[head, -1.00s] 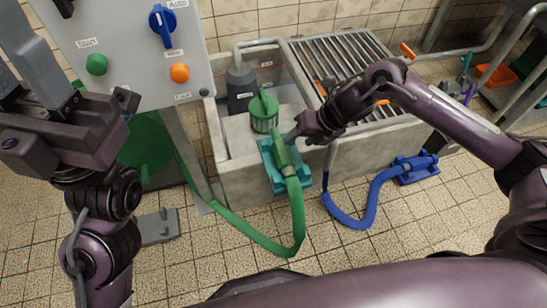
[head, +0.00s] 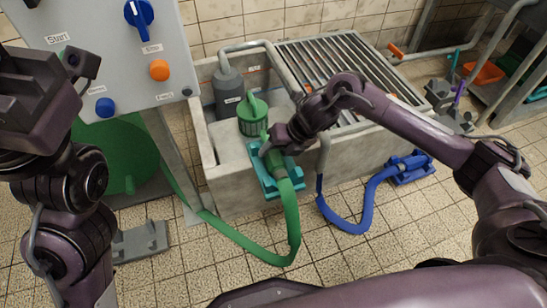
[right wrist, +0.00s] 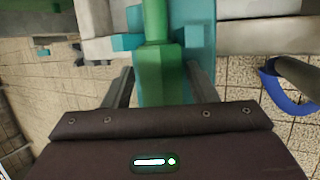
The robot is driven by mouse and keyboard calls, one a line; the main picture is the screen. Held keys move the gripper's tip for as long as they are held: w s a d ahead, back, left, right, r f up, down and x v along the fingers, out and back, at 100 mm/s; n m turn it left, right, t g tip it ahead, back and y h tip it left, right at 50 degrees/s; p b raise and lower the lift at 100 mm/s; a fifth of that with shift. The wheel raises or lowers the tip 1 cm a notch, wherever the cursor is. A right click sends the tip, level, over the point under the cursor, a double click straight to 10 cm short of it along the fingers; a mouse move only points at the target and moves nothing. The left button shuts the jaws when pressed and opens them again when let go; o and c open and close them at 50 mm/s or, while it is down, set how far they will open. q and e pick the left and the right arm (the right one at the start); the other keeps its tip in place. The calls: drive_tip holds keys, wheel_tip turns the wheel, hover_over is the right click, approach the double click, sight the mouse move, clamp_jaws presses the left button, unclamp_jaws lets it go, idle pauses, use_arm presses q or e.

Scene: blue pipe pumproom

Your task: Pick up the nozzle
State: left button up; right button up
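The green nozzle (head: 275,160) lies in a teal cradle (head: 262,178) on the front of the concrete basin, with a green hose (head: 291,215) running down from its near end. My right gripper (head: 272,143) is over the nozzle in the head view and hides part of it. In the right wrist view, the nozzle (right wrist: 163,75) lies between the two open fingers (right wrist: 160,80), with narrow gaps on both sides. My left gripper (head: 40,95) is at the left edge, in front of the control panel; its fingers do not show clearly.
A blue hose (head: 360,215) leads to a blue holder (head: 408,167) at right. The control panel (head: 120,60) stands at left. The tiled floor in front is mostly clear.

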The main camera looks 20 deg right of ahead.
drive_tip(key=c, duration=0.7)
drive_tip(key=shift+c, duration=0.7)
drive_tip(key=shift+r, duration=0.15)
